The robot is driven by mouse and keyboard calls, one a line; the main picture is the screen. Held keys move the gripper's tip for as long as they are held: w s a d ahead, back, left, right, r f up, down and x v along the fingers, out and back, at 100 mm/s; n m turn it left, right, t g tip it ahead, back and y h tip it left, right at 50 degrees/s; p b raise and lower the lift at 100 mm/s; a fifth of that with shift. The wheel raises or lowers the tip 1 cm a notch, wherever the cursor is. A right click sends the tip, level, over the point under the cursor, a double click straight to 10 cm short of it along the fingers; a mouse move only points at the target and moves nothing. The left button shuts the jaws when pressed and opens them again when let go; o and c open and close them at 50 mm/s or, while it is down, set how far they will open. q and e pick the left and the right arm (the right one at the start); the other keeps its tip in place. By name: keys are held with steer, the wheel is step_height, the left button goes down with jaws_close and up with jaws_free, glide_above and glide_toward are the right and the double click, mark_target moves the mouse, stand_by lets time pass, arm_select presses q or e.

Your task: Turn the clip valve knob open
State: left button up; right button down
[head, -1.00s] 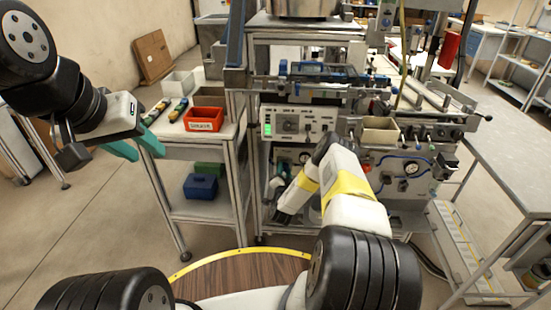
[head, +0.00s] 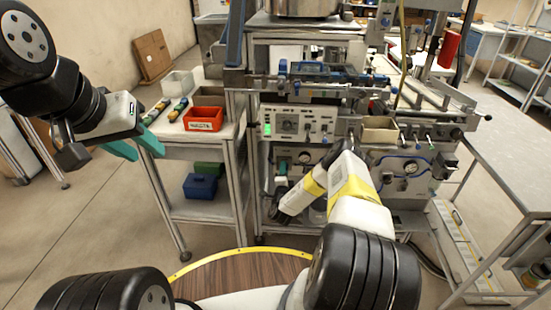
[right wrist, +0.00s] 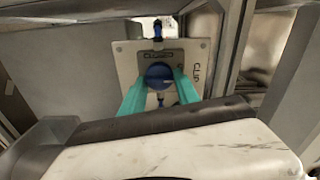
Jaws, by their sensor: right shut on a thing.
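The clip valve knob (right wrist: 158,75) is a round blue knob on a pale square plate (right wrist: 195,60) in the right wrist view. A small dark label sits above it, too small to read surely. My right gripper (right wrist: 160,88) has a teal finger on either side of the knob and is shut on it. In the head view my right arm reaches low into the machine's front, and its fingertips and the knob are hidden there. My left gripper (head: 136,153) is open and empty, in the air at the left, its teal fingers spread.
The machine (head: 300,122) with a control panel stands in front of me. A cart to its left carries a red bin (head: 204,119) on top and a blue box (head: 200,186) below. A grey table (head: 495,150) stands at the right.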

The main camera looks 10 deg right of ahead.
steer(key=shift+f, duration=0.1)
stand_by(0.3)
steer(key=c, duration=0.9)
jaws_free()
steer(key=v, duration=0.8)
